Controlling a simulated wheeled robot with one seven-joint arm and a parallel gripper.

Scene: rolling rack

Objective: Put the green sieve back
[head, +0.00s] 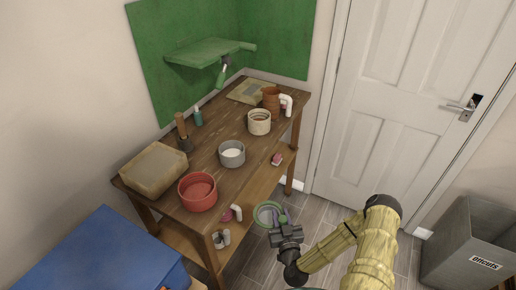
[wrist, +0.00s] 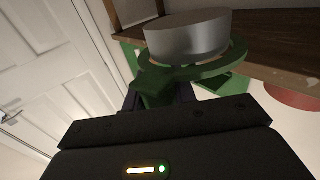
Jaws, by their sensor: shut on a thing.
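The green sieve (head: 267,214) has a round green rim and a pale grey bowl. In the head view it is off the near right side of the wooden table, over the floor. My gripper (head: 283,221) is shut on its green handle and holds it. In the wrist view, which looks upside down, the sieve's green rim (wrist: 215,67) and silver bowl (wrist: 188,38) show just beyond my gripper (wrist: 165,92). The handle's end is partly hidden between the jaws.
The wooden table (head: 218,133) holds a red pot (head: 198,190), grey pot (head: 232,153), cream pot (head: 260,121), brown pot (head: 271,97) and tan block (head: 154,168). A green shelf (head: 208,51) is behind it. A blue box (head: 100,255) and grey bin (head: 465,245) flank the floor.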

